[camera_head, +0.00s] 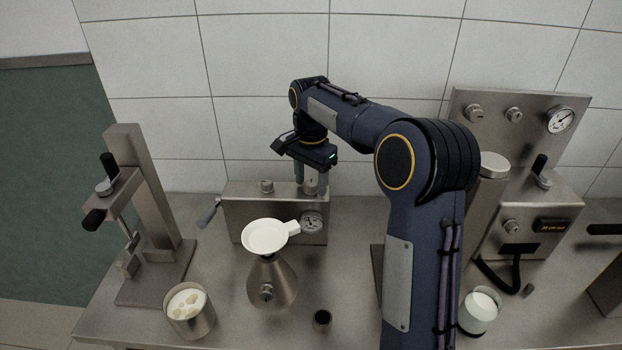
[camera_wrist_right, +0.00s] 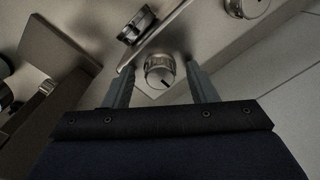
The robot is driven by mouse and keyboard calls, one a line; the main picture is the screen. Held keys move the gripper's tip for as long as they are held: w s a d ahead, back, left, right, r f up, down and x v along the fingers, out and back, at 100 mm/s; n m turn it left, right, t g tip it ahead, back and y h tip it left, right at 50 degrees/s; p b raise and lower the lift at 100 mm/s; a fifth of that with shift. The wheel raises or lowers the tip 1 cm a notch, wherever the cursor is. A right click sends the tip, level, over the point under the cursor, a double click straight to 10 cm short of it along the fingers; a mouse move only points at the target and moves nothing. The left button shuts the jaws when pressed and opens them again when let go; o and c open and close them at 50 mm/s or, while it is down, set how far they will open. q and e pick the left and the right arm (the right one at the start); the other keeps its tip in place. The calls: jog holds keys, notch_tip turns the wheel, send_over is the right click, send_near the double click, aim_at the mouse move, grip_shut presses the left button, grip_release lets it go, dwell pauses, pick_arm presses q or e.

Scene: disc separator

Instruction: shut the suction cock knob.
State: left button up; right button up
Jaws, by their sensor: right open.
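The steel vacuum box (camera_head: 240,215) stands against the tiled wall, with two round knobs on its top and a dial gauge (camera_head: 311,222) on its front. My right gripper (camera_head: 312,184) points down over the right-hand knob. Its jaws are open, one finger on each side of that knob. In the right wrist view the knob (camera_wrist_right: 160,72), with a dark pointer mark, shows between the open fingers; contact cannot be told. The left-hand knob (camera_head: 266,186) stands free. Which knob is the suction cock is not labelled legibly. My left gripper is out of view.
A flask with a white funnel (camera_head: 265,236) stands in front of the box. A press stand (camera_head: 150,200) is left; a panelled machine (camera_head: 520,150) is right. A lever (camera_head: 209,212) juts from the box's left side.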

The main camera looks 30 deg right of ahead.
jog(key=c, duration=1)
jog(key=n+p, duration=0.2)
jog(key=n, duration=0.1)
jog(key=shift+r, duration=0.2)
jog(key=n+p, duration=0.2)
jog(key=n, duration=0.3)
jog(key=n+p, duration=0.2)
jog(key=n, duration=0.3)
jog(key=shift+d, duration=0.1)
jog(key=shift+f+n+p, duration=0.1)
jog(key=shift+n+p, duration=0.45)
jog(key=shift+n, duration=1.85)
